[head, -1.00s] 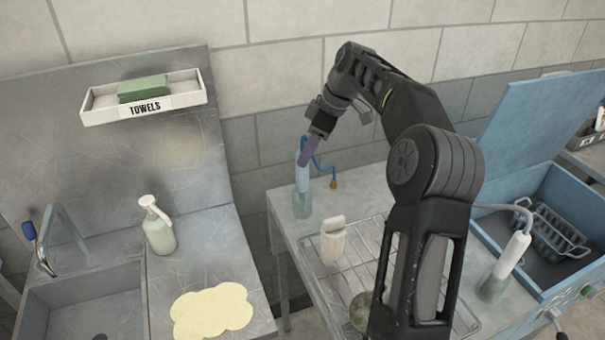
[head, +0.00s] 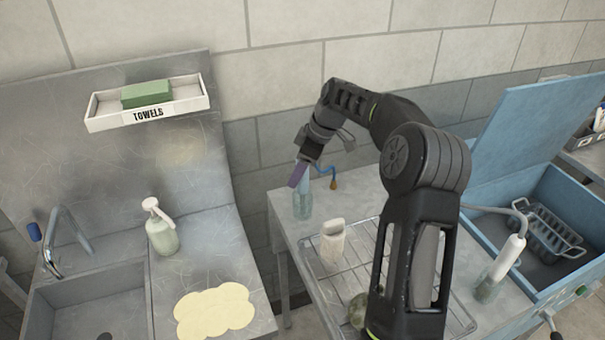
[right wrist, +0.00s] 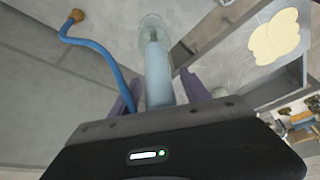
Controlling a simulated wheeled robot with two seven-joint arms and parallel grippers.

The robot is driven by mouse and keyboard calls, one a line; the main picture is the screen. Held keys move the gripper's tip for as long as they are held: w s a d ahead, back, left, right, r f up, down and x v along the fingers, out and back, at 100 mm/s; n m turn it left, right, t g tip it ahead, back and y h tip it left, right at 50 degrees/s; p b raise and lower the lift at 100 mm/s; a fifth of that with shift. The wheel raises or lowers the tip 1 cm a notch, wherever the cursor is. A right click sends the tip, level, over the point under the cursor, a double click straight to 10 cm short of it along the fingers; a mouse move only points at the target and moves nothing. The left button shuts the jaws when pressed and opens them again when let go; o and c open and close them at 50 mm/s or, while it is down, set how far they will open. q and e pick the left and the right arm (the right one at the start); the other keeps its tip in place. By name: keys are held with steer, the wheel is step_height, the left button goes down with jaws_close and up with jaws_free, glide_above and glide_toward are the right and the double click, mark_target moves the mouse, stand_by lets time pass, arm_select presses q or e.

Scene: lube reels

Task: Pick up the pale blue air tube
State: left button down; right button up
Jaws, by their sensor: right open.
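The pale blue air tube (head: 305,184) stands upright in a clear greenish holder (head: 302,207) at the back left corner of the grey bench. A darker blue hose (head: 326,171) with a brass end hangs beside it. My right gripper (head: 299,174), with purple fingers, is at the tube's upper part and partly covers it. In the right wrist view the pale blue air tube (right wrist: 158,72) lies between the two open fingers of my right gripper (right wrist: 157,88). I cannot tell whether a finger touches it. My left gripper is not in view.
A white bottle (head: 332,243) stands on the wire rack, close to the tube. A similar white tube (head: 508,256) stands at the right by a blue open box (head: 560,212). A steel sink counter with a spray bottle (head: 161,230) and a towel shelf (head: 148,105) are at the left.

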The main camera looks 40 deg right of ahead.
steer(key=shift+c, duration=0.3)
jaws_close()
stand_by(0.6)
stand_by(0.4)
